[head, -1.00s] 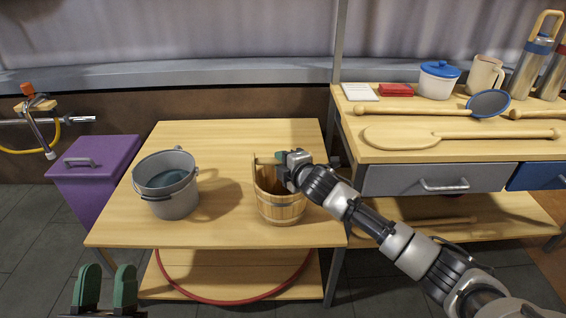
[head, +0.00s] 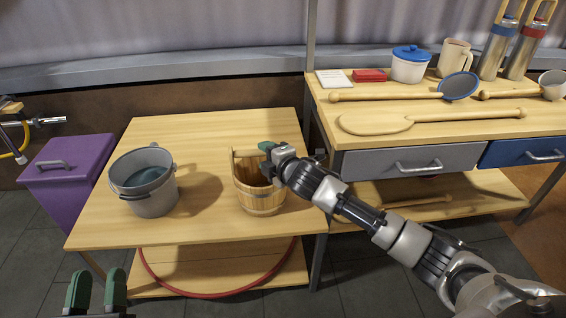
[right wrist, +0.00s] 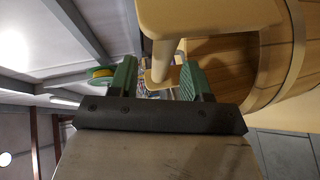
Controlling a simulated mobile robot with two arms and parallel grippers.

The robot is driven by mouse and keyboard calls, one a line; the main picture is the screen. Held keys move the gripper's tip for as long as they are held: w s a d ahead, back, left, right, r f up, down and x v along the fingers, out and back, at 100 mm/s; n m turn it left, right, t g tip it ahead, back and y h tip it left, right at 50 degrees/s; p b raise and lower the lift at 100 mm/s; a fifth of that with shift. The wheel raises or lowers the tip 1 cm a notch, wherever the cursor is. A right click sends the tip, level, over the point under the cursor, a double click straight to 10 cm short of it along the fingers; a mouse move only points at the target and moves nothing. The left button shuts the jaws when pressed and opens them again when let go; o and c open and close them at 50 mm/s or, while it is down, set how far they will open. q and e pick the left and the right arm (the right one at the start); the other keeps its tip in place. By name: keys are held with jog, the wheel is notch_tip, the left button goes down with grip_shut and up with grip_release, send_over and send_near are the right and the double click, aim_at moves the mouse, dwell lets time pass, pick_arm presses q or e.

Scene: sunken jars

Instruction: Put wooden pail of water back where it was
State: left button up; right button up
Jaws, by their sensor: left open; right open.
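The wooden pail (head: 260,202) stands upright on the light wooden table, to the right of the metal bucket. Its inside looks dark, and I cannot tell the water in it. My right gripper (head: 266,149) is open at the pail's top rim and handle. In the right wrist view, the pail's pale handle bar (right wrist: 166,58) shows between the open green fingers (right wrist: 160,78), with the staved wall (right wrist: 278,70) to the right. I cannot tell whether the fingers touch it. My left gripper (head: 96,290) is open and empty in front of the table, at lower left.
A grey metal bucket (head: 148,200) with bluish water stands on the table's left (head: 200,128). A purple bin (head: 62,165) is left of the table. The right workbench (head: 450,138) holds ladles, a lidded jar (head: 409,68), a mug and flasks. The table's back is clear.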

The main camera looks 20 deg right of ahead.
pick_arm(q)
notch_tip(320, 180, down, 7)
jog(key=a+g+y+p, duration=0.1)
jog(key=g+y+p, duration=0.1)
jog(key=g, duration=0.4)
jog(key=shift+s+a, duration=0.2)
jog(key=shift+s, duration=0.05)
pick_arm(e)
jog(key=s+a+r+m, duration=0.1)
jog(key=s+a+m, duration=0.1)
jog(key=s+m, duration=0.6)
jog(key=s+a+m, duration=0.3)
jog(key=s+m, duration=0.5)
jog(key=s, duration=1.2)
jog(key=shift+s+r+m+h, duration=0.3)
jog(key=shift+s+r+m, duration=0.05)
jog(key=shift+r+m, duration=0.05)
